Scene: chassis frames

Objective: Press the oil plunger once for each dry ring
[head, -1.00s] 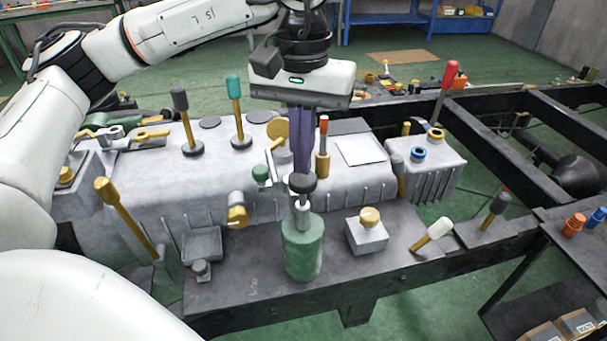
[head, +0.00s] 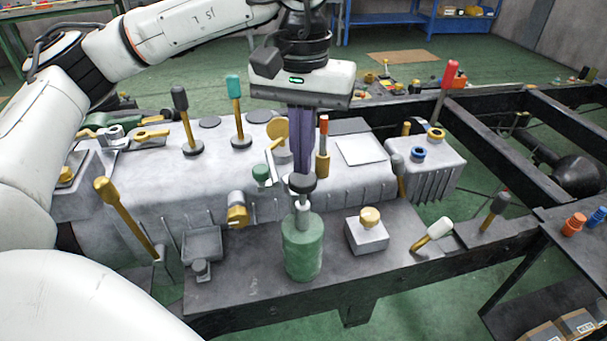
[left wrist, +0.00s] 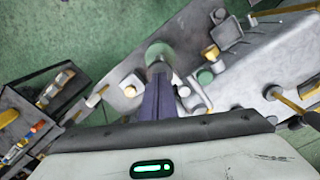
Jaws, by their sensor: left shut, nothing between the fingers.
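The oil plunger is a green cylinder (head: 303,247) with a pale stem and a dark round cap (head: 302,184), standing upright on the dark metal plate. My left gripper (head: 301,168) points down with its purple fingers shut and empty, right above the cap. I cannot tell whether the fingertips touch the cap. In the left wrist view the shut fingers (left wrist: 158,88) reach toward the green cylinder (left wrist: 159,52), covering part of it. I cannot make out which rings are dry. My right gripper is not seen.
A white-tipped lever (head: 433,235) is further right. Behind is a pale ribbed housing (head: 140,185) with several upright levers. A yellow-handled lever (head: 123,213) rises at left.

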